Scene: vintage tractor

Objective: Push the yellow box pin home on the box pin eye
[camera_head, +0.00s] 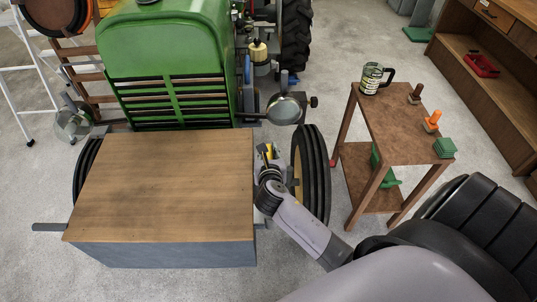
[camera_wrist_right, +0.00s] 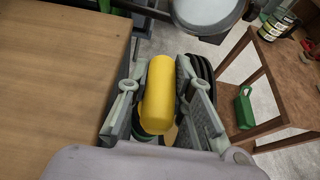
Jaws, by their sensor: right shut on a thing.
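The yellow box pin (camera_wrist_right: 158,95) shows large in the right wrist view as a rounded yellow cylinder between my right fingers. Only a small bit of yellow (camera_head: 269,152) shows in the head view. My right gripper (camera_wrist_right: 155,100) is shut on it, beside the right edge of the wooden-topped box (camera_head: 165,185) in front of the tractor. The box pin eye cannot be made out; the gripper and pin hide that spot. I cannot tell how deep the pin sits. My left gripper is not in view.
The green tractor (camera_head: 165,50) stands behind the box. A front wheel (camera_head: 314,175) is close to the right of my gripper, and a round lamp (camera_head: 283,109) is just beyond it. A brown side table (camera_head: 400,125) with a mug (camera_head: 371,79) stands further right.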

